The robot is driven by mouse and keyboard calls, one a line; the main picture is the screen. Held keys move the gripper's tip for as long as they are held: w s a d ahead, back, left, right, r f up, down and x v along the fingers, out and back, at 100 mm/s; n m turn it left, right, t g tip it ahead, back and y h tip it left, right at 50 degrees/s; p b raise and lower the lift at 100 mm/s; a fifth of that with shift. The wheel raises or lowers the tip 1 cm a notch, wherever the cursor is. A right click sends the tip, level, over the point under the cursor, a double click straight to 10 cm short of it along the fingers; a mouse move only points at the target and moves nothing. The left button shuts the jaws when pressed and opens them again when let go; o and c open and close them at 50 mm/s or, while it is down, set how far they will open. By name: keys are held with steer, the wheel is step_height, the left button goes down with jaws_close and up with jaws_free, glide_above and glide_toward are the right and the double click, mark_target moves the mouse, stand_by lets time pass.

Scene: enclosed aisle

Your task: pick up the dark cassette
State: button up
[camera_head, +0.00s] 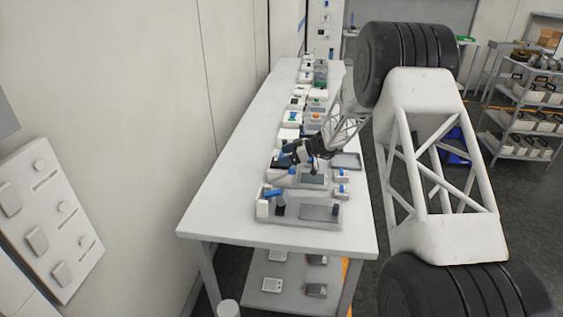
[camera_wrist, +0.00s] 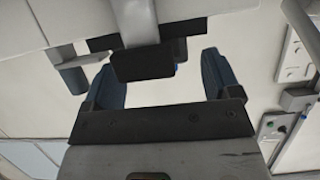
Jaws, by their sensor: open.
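My gripper (camera_head: 287,156) is over the white bench, low among the devices at the near half. In the wrist view my gripper (camera_wrist: 158,66) has its two blue-grey fingers spread wide. A dark rectangular block (camera_wrist: 142,65), which looks like the dark cassette, lies between the fingers, closer to the left one. In the head view I cannot tell the cassette from the dark gripper and arm.
Instruments stand in a row along the white bench (camera_head: 222,208), close around my gripper. A grey tray (camera_head: 346,161) lies right of it; a device with a grey plate (camera_head: 320,212) stands nearer. The bench's left strip is clear. Shelves (camera_head: 525,105) stand at the far right.

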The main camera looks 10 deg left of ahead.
steer(key=shift+a+f, duration=0.15)
steer(key=shift+a, duration=0.3)
steer(key=c, duration=1)
steer(key=shift+r, duration=5)
